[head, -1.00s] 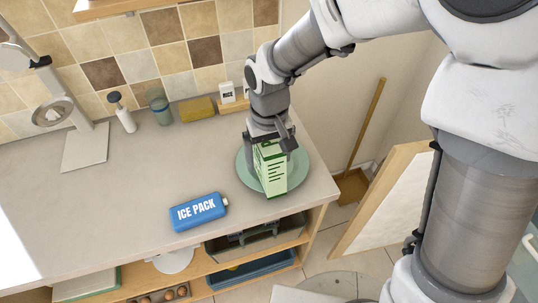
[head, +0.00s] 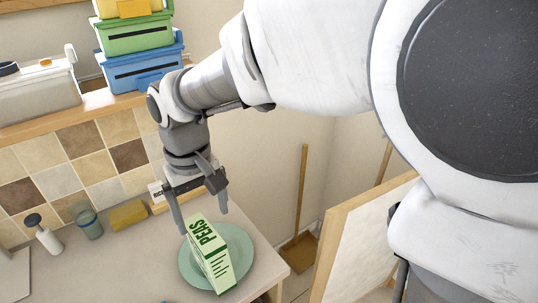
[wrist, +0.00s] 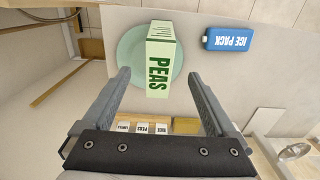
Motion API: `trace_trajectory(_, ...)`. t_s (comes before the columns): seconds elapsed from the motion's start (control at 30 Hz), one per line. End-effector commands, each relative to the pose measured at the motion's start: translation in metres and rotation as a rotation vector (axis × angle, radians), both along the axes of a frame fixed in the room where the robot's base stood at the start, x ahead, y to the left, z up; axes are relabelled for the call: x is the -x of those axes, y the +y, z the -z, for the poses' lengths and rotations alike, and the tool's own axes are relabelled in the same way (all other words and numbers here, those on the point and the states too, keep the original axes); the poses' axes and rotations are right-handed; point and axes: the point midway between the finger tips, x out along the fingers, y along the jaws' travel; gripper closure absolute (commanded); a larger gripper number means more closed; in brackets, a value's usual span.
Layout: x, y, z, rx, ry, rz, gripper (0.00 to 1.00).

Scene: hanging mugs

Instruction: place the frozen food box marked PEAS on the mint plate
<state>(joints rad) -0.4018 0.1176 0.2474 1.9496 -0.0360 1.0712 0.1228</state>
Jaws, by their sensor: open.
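The frozen food box marked PEAS (head: 211,252) is pale green and white with dark green letters. It stands on the mint plate (head: 243,247) near the counter's right end. In the wrist view the box (wrist: 160,68) lies ahead of the fingers, with the plate (wrist: 128,52) around its base. My gripper (head: 202,217) is open and empty, above and behind the box, with its fingers apart from it. In the wrist view the gripper (wrist: 157,75) shows a wide gap between its fingers.
A blue ice pack (wrist: 230,38) lies on the counter beside the plate. A yellow sponge (head: 128,214), a glass (head: 88,222) and a soap dispenser (head: 43,234) stand along the tiled wall. Stacked bins (head: 136,45) sit on the shelf above. A broom (head: 301,200) leans right of the counter.

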Motion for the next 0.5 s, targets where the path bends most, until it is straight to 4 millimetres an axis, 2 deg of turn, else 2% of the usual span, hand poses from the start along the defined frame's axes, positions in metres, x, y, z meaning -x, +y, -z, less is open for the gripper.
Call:
trace_trajectory(0.17,0.001,-0.045,-0.024,-0.018,-0.078,0.085,0.08)
trace_trajectory(0.23,0.004,-0.072,-0.035,-0.029,-0.124,0.138,0.08)
trace_trajectory(0.5,0.039,-0.165,-0.063,-0.077,-0.299,0.342,0.08)
